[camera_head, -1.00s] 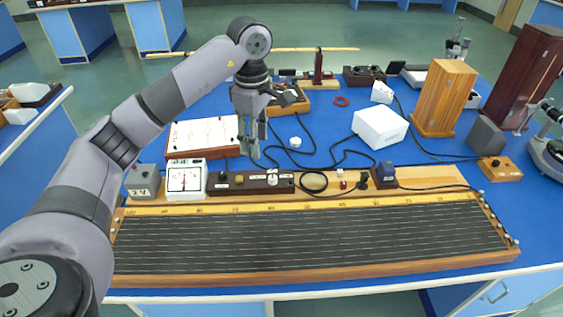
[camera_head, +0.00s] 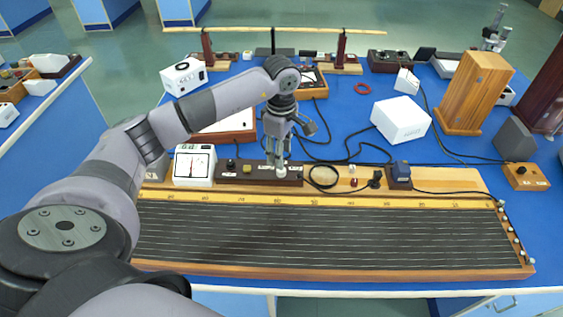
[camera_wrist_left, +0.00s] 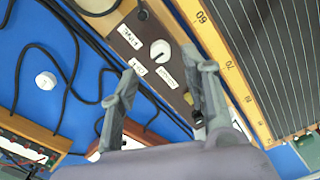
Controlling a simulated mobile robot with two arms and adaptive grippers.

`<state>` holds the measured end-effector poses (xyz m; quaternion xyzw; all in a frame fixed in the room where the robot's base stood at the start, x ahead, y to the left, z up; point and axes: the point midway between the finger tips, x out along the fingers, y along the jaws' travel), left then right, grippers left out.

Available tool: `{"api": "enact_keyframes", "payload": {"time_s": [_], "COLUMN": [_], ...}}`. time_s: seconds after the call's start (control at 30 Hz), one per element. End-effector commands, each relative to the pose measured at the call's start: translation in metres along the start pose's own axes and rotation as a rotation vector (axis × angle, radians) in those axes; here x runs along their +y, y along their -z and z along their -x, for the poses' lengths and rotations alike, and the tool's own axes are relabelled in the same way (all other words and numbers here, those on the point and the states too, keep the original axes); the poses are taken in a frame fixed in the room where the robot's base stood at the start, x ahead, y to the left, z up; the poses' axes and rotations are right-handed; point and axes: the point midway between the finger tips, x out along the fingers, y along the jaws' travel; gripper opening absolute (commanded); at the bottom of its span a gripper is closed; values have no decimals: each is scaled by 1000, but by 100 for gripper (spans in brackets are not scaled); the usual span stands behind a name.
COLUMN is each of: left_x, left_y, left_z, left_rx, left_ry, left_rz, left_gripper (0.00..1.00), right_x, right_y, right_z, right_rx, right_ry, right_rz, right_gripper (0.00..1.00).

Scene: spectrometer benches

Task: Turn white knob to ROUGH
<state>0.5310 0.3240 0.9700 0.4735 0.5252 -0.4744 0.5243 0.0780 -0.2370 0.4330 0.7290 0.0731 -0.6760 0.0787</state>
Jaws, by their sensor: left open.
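The white knob (camera_wrist_left: 160,50) sits on a dark control strip (camera_head: 236,172) on the board. In the wrist view, printed labels surround it: FINE (camera_wrist_left: 130,38), a small label that looks like OFF (camera_wrist_left: 140,68), and ROUGH (camera_wrist_left: 167,78). Which label the knob points to is too small to tell. My left gripper (camera_head: 280,158) points down over the strip at the knob. Its fingers are open in the wrist view (camera_wrist_left: 158,62), one on each side of the knob's line, with no contact visible. In the head view the fingertips partly cover the knob. My right gripper is not in view.
A white meter (camera_head: 194,168) stands left of the strip. A black cable loop (camera_head: 323,178) lies right of the knob. The long wire board (camera_head: 330,232) fills the front. A white box (camera_head: 401,119) and wooden block (camera_head: 476,92) stand to the right on the blue table.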

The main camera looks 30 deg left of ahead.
Motion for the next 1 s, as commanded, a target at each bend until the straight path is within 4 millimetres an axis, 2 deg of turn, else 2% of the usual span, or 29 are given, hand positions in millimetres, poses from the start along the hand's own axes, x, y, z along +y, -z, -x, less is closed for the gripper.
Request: {"api": "enact_keyframes", "payload": {"time_s": [0.13, 0.33, 0.7, 1.0], "left_x": [-1, 0, 0, 0], "left_y": [0, 0, 0, 0], "left_z": [-27, -51, -58, -57], "left_rx": [0, 0, 0, 0], "left_ry": [4, 1, 0, 0], "left_rz": [0, 0, -1, 0], "left_gripper": [43, 43, 43, 24], "right_x": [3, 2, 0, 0], "right_y": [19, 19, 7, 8], "right_z": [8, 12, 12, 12], "right_rx": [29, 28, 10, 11], "right_ry": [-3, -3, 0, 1], "right_rz": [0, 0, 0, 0], "right_gripper": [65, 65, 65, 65]}}
